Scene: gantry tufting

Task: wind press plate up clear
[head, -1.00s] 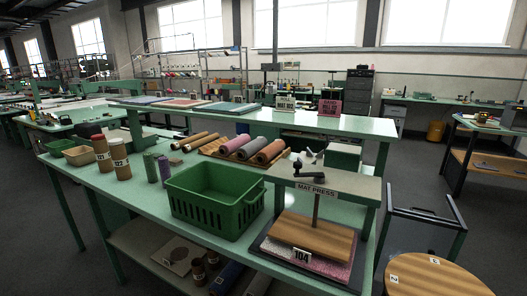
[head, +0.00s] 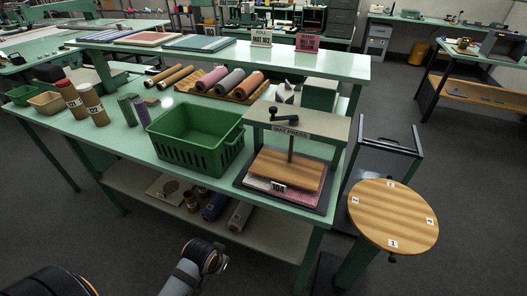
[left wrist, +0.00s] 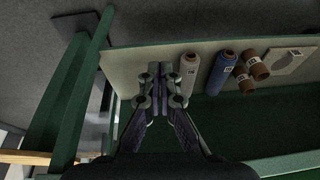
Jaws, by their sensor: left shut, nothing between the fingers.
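The mat press stands at the right end of the green bench, its pale crossbeam (head: 322,126) labelled "MAT PRESS". A dark crank handle (head: 284,115) sits on top of the beam. A screw post (head: 291,147) runs down to the wooden press plate (head: 300,168). The plate lies over a pink and white mat (head: 300,197) with a "104" tag; I cannot tell whether a gap separates them. My left gripper (left wrist: 160,72) is shut and empty in the left wrist view, above the lower shelf. It is apart from the press. My right gripper is out of view.
A green crate (head: 196,140) stands left of the press. Rolls on a wooden rack (head: 247,97) lie behind it. A round wooden stool (head: 392,214) and a dark rail frame (head: 390,148) stand right of the bench. The lower shelf (head: 265,236) holds rolls. Floor in front is open.

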